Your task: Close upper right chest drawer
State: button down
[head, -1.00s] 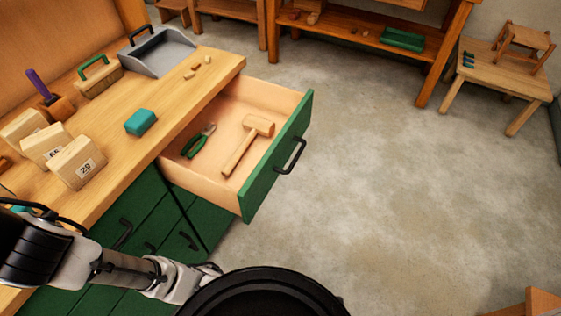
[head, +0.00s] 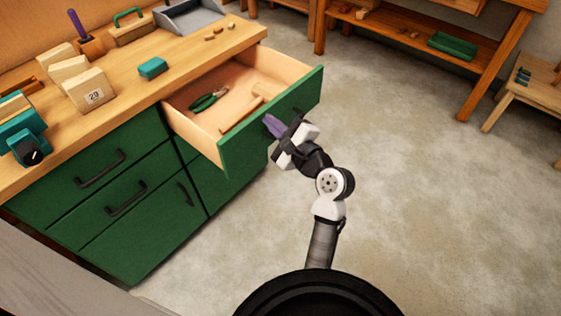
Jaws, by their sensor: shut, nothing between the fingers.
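The upper right drawer (head: 232,152) of the green chest stands pulled out, its green front toward the right. Inside lie green-handled pliers (head: 205,101) and a wooden mallet (head: 245,113), which the front panel partly hides. My gripper (head: 272,126) is shut and empty at the outer face of the drawer front, near its middle. Its purple fingertips point at the panel. They look very close to it, but I cannot tell whether they touch.
Closed green drawers (head: 105,170) fill the chest's left and lower parts. On the wooden top (head: 130,90) are a teal block (head: 152,68), numbered wooden blocks (head: 90,91) and a grey tray (head: 188,17). The concrete floor (head: 420,190) to the right is clear.

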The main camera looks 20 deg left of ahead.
aim_at(245, 148)
jog(key=s+d+f+m+g+y+b, duration=0.1)
jog(key=s+d+f+m+g, duration=0.1)
jog(key=s+d+f+m, duration=0.3)
jog(key=s+d+f+m+g, duration=0.1)
jog(key=s+d+f+m, duration=0.15)
jog(key=f, duration=0.35)
jog(key=shift+m, duration=0.25)
jog(key=x, duration=0.4)
jog(key=p+x, duration=0.1)
jog(key=x, duration=0.8)
jog(key=shift+w+a, duration=0.3)
jog(key=shift+w, duration=0.1)
jog(key=shift+p, duration=0.3)
jog(key=shift+w+a+r, duration=0.15)
jog(key=shift+a, duration=0.35)
jog(key=p+x, duration=0.1)
jog(key=x, duration=1.2)
jog(key=p+x, duration=0.1)
jog(key=x, duration=1.2)
jog(key=shift+a+r, duration=0.15)
jog(key=shift+a, duration=0.25)
jog(key=shift+r, duration=0.3)
jog(key=shift+r+y, duration=0.1)
jog(key=shift+y, duration=0.2)
